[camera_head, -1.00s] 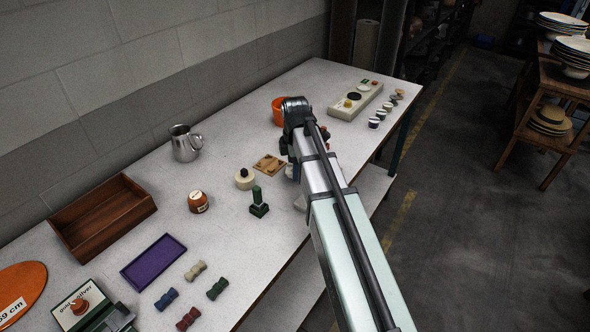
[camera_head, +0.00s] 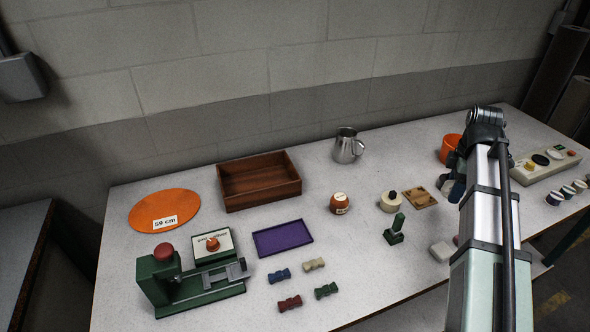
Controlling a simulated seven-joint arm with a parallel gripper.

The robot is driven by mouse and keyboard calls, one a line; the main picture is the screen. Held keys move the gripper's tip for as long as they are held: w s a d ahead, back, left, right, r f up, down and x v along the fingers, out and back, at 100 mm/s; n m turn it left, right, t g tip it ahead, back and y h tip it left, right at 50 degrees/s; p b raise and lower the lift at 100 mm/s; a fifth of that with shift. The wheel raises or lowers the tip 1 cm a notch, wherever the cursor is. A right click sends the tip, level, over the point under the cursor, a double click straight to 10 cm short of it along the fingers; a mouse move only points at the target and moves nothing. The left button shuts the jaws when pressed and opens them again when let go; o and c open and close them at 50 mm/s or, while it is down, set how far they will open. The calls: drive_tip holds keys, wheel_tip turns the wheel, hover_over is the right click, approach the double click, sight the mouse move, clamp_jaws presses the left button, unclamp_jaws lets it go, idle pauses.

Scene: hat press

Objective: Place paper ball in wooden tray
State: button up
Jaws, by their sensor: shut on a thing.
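The wooden tray (camera_head: 264,199), a dark brown open box, stands near the wall left of centre. Its visible inside is empty. My gripper (camera_head: 453,190) is mostly hidden behind my own arm at the right, over the table and well to the right of the tray. It is shut on a small pale thing, the paper ball (camera_head: 446,186), of which only a sliver shows at the left of the arm.
Between gripper and tray stand a metal jug (camera_head: 347,149), an orange-brown round pot (camera_head: 340,204), a cream pot (camera_head: 390,202) and a green stamp (camera_head: 396,232). A purple tray (camera_head: 283,239) lies in front of the wooden tray, with a green press (camera_head: 180,284) to its left.

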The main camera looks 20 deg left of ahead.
drive_tip(key=s+a+n, duration=0.2)
drive_tip(key=a, duration=1)
drive_tip(key=s+a+n, duration=0.2)
drive_tip(key=a, duration=1)
drive_tip(key=m, duration=0.3)
hover_over(259, 185)
drive_tip(key=shift+f, duration=4.55)
drive_tip(key=shift+f, duration=0.15)
drive_tip(key=o, duration=1)
wheel_tip(259, 185, up, 12)
drive_tip(key=shift+r, duration=0.2)
